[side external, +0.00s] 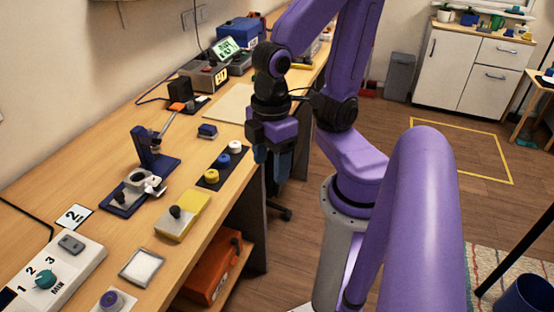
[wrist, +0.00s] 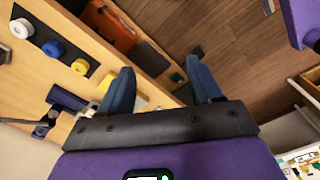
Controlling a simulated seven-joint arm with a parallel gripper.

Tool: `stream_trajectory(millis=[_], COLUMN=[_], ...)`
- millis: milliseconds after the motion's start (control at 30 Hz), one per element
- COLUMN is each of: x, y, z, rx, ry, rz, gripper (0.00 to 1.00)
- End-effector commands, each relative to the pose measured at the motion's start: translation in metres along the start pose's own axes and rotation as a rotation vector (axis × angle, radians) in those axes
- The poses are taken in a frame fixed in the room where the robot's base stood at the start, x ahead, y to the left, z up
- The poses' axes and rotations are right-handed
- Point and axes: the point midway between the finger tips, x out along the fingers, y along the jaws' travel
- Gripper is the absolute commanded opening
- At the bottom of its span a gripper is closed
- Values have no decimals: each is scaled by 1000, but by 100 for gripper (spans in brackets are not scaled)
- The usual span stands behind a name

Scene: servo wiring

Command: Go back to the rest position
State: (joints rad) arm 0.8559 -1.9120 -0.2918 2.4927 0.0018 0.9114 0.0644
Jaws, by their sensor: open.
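My gripper (side external: 273,158) hangs at the right edge of the wooden workbench (side external: 222,115) in the side external view, pointing down. In the wrist view its two blue fingers (wrist: 162,85) are spread apart with nothing between them. Past the fingers are the bench edge, an orange box below and the floor. My gripper is apart from the parts on the bench.
A black strip (side external: 223,167) with white, blue and yellow round pieces lies near the bench edge. An orange box (side external: 212,270) sits under the bench. Floor right of the bench is open.

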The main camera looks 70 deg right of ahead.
Motion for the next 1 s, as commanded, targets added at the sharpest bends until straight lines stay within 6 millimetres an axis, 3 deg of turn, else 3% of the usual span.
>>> stream_trajectory(millis=[200, 1000], x=[0, 0], y=[-9, -9], z=[9, 9], rx=[-108, -107], ry=[0, 1], rz=[-1, -1], gripper=[64, 64])
